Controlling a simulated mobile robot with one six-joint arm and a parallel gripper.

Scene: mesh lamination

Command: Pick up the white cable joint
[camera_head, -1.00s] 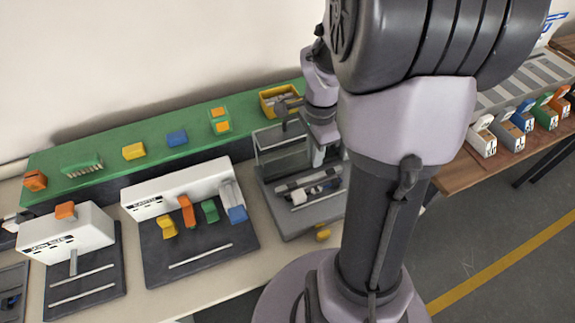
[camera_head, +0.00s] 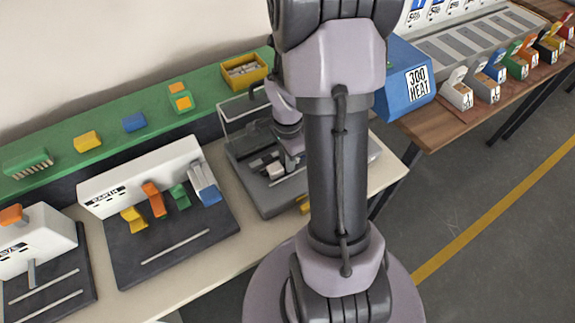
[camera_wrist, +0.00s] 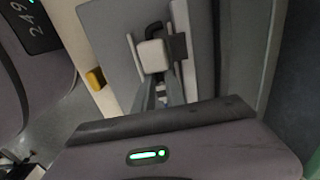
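A small white block (camera_head: 274,169), which looks like the white cable joint, lies on the grey fixture (camera_head: 262,207) in the head view. In the wrist view the white block (camera_wrist: 152,56) sits on the grey plate (camera_wrist: 108,38), straight ahead of my fingers, beside a dark clip and a pale rail. My gripper (camera_wrist: 162,84) points down at it, with the fingertips close to its near edge. Whether they touch it, and how wide the fingers are apart, I cannot tell. In the head view my gripper (camera_head: 290,158) is small and partly hidden by my arm.
A clear upright panel (camera_head: 243,109) stands at the back of the fixture. A yellow bin (camera_head: 262,74) is on the green shelf (camera_head: 107,128) behind. A white station with coloured levers (camera_head: 142,176) stands left. A blue box (camera_head: 408,82) is on the wooden table at right.

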